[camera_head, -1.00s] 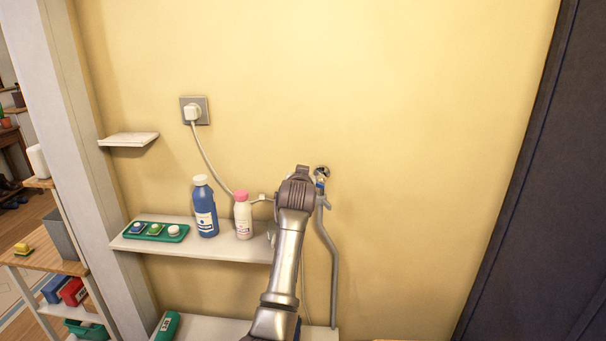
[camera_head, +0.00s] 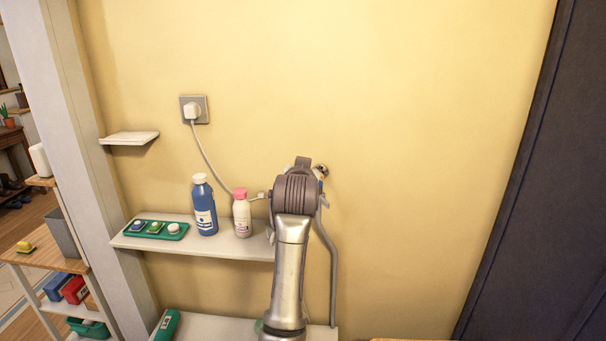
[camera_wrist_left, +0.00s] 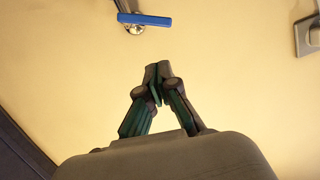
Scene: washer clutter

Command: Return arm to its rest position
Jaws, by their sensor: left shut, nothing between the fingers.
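My left gripper (camera_wrist_left: 157,76) is shut and empty in the left wrist view, with its fingertips together in front of the yellow wall. A water tap with a blue lever handle (camera_wrist_left: 147,19) is on the wall beyond the fingertips, apart from them in the picture. In the head view my arm rises from the bottom centre and its wrist covers most of the tap (camera_head: 321,170); the gripper's fingers are hidden behind it there. My right gripper is in neither view.
A wall shelf (camera_head: 245,247) left of my arm holds a blue bottle (camera_head: 205,207), a pink-capped white bottle (camera_head: 242,215) and a green tray (camera_head: 182,237). A grey hose (camera_head: 333,275) hangs right of the arm. A wall socket (camera_head: 203,101) is up left. The wall at right is clear.

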